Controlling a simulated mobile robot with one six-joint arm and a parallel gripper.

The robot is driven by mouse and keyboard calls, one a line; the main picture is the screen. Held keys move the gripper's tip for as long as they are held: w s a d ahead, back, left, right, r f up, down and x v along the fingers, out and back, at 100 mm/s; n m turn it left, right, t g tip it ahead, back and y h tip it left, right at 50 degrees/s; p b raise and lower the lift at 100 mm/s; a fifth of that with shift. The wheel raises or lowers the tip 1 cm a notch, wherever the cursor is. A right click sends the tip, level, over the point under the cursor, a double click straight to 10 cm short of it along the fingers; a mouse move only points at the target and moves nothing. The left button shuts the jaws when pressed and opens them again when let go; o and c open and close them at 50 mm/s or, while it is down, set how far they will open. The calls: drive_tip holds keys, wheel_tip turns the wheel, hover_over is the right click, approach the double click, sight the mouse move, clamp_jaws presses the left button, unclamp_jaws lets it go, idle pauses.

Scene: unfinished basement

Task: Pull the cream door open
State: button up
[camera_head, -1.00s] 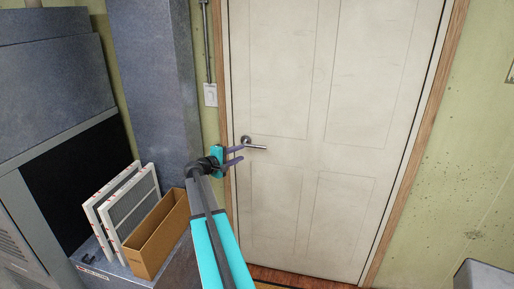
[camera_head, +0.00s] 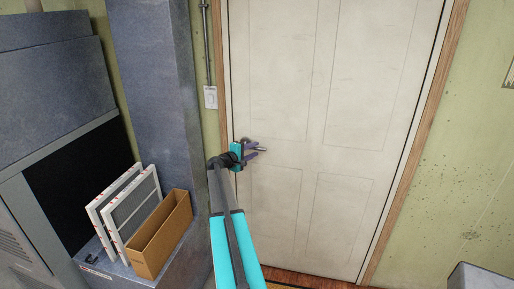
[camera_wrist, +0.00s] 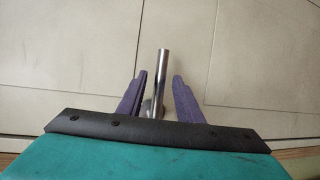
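The cream door (camera_head: 320,130) stands shut in its wooden frame. Its metal lever handle (camera_head: 262,149) is at the door's left edge, partly hidden behind my gripper (camera_head: 256,150). In the wrist view, the handle (camera_wrist: 163,72) points away between the two purple fingers of my gripper (camera_wrist: 158,85). The fingers are apart, with a gap on each side of the lever. The lever's base is partly hidden by the gripper body.
A grey metal duct (camera_head: 155,80) stands left of the door. A cardboard box (camera_head: 160,235) and white-framed filters (camera_head: 125,205) sit beside it. A light switch (camera_head: 210,97) is on the wall. A grey object (camera_head: 480,277) is at the lower right.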

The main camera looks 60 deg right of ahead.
drive_tip(key=shift+s+d+f+p, duration=0.1)
drive_tip(key=shift+d+p, duration=0.05)
drive_tip(key=shift+d, duration=0.55)
drive_tip(key=shift+s+d+f+p, duration=0.1)
drive_tip(key=shift+d+p, duration=0.05)
drive_tip(key=shift+d, duration=0.5)
drive_tip(key=shift+w, duration=0.1)
clamp_jaws()
